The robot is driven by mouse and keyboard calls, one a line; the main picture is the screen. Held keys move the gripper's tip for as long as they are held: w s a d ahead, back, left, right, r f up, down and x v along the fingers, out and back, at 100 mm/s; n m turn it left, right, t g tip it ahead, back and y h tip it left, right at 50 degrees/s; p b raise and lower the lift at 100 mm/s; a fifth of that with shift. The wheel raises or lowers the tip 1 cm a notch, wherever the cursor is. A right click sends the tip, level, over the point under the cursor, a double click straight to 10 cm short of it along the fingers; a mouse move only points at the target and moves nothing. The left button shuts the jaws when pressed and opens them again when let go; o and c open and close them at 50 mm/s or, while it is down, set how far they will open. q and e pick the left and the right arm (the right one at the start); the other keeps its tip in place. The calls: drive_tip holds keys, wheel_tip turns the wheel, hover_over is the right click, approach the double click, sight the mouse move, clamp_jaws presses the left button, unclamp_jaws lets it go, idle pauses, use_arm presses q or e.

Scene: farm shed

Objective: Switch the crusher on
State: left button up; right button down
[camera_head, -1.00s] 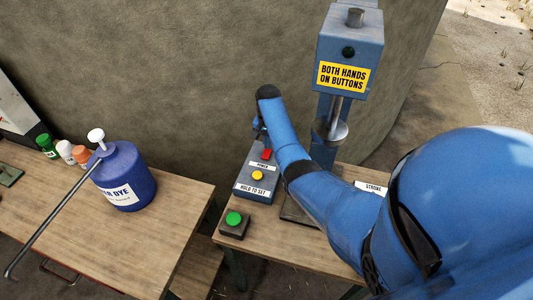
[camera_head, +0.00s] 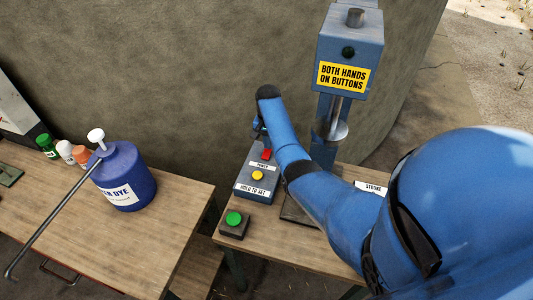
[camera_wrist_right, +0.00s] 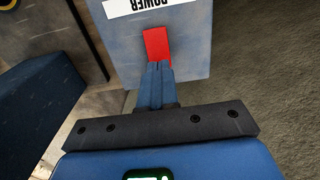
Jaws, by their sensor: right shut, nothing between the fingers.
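The crusher (camera_head: 349,52) is a blue press with a yellow "BOTH HANDS ON BUTTONS" label, on the right wooden table. Its control box (camera_head: 249,187) carries a red power switch (camera_head: 266,154), a "POWER" label and a yellow button. In the right wrist view the red switch (camera_wrist_right: 157,43) sits straight ahead of the fingertips. My right gripper (camera_wrist_right: 160,67) is shut and empty, its tips at the switch's near edge; I cannot tell whether they touch. In the head view the right gripper (camera_head: 259,131) is partly hidden behind my arm. My left gripper is not in view.
A green button (camera_head: 233,219) on a dark box stands at the table's front left corner. A blue dye jug (camera_head: 126,175) with a pump, several small bottles and a long metal rod are on the left table. A gap separates the tables.

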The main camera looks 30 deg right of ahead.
drive_tip(key=shift+f+b, duration=0.7)
drive_tip(key=shift+f, duration=0.3)
idle(0.8)
drive_tip(key=shift+r, duration=0.1)
drive_tip(key=shift+r+p, duration=3.45)
drive_tip(key=shift+r, duration=0.05)
